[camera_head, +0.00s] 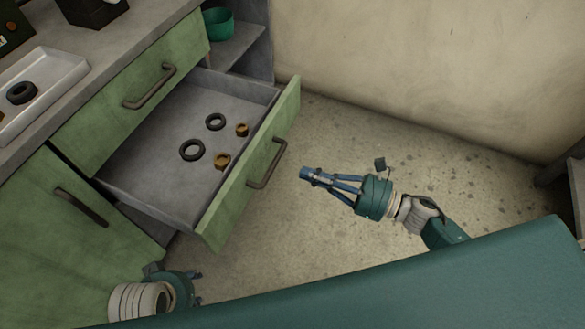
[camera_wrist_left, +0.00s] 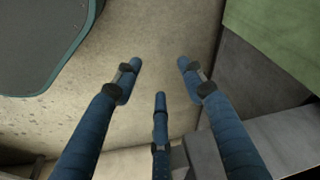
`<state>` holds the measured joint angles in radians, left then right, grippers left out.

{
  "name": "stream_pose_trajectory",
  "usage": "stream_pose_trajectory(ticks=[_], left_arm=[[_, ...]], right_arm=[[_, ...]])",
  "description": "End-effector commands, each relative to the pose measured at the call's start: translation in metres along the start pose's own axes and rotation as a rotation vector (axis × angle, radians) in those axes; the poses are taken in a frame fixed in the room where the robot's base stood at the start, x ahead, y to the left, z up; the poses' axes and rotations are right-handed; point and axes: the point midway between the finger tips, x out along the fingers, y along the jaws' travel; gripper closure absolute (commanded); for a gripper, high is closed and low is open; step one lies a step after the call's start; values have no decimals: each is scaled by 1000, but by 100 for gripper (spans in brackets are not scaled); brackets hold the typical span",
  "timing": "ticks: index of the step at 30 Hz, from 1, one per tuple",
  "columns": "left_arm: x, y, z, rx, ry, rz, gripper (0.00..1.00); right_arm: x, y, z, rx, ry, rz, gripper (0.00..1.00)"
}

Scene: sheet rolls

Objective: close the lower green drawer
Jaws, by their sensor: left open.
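The lower green drawer (camera_head: 240,195) is pulled out in the head view. Its green front stands well away from the cabinet, and its dark handle (camera_head: 267,163) faces right. Inside the grey tray lie two black rings (camera_head: 192,150) and two brown nut-like pieces (camera_head: 222,161). My left gripper (camera_head: 195,287) is low at the left, below the drawer's near end and apart from it. Its three blue fingers are spread and empty in the left wrist view (camera_wrist_left: 160,75). My right gripper (camera_head: 308,173) is to the right of the handle, fingertips together, apart from it and apparently empty.
The upper green drawer (camera_head: 120,115) is shut under the counter. A green cupboard door (camera_head: 60,215) is at left. A shelf (camera_head: 238,45) holds a green pot (camera_head: 218,23). A white tray (camera_head: 62,68) is on the counter. Bare floor (camera_head: 370,130) lies right of the drawer.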

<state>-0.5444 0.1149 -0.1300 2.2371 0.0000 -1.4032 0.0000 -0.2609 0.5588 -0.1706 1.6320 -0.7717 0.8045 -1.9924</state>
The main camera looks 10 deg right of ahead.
Motion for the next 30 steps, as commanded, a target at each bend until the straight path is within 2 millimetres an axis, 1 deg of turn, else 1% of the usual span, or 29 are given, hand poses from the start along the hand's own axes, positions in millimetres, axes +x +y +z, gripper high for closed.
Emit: stream_pose_trajectory(ticks=[9, 15, 18, 21, 30], left_arm=[[6, 0, 1, 1, -4, 1, 59], [10, 1, 1, 1, -3, 1, 59], [12, 1, 2, 1, -5, 1, 59], [14, 1, 3, 1, -9, 1, 59], [15, 1, 4, 1, -10, 2, 59]], right_arm=[[67, 0, 3, 2, -4, 0, 100], [104, -1, 1, 5, -2, -2, 100], [116, -1, 1, 7, -2, -2, 100], [123, -1, 0, 7, -1, -3, 100], [126, 0, 0, 7, 0, -3, 100]])
